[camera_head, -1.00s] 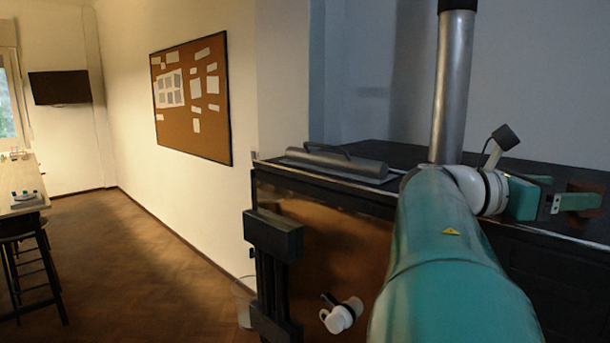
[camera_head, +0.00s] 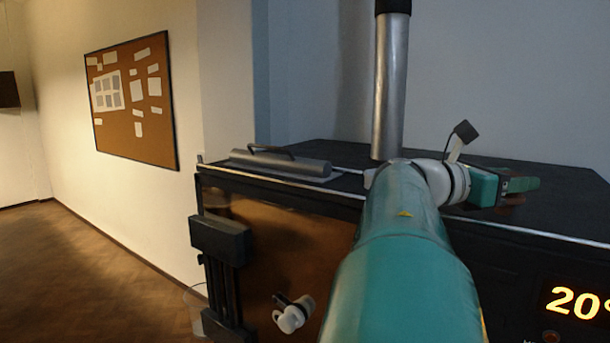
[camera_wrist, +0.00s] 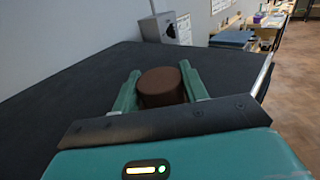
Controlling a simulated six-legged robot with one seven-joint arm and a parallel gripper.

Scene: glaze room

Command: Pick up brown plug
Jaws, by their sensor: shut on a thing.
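The brown plug (camera_wrist: 161,86) is a short, dark brown cylinder with a flat round top. In the wrist view it sits between the two green fingers of my gripper (camera_wrist: 159,80), which are shut on its sides. In the head view my gripper (camera_head: 522,184) is at the right, over the front part of the black top. Only a small brown bit of the plug (camera_head: 514,200) shows there below the fingers. I cannot tell whether the plug's underside touches the black top.
The black kiln-like top (camera_head: 400,160) is mostly clear. A grey bar with a handle (camera_head: 280,163) lies at its left. An orange lit display (camera_head: 575,303) is on the front. In the wrist view a grey box (camera_wrist: 165,27) stands beyond the top, near the wall.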

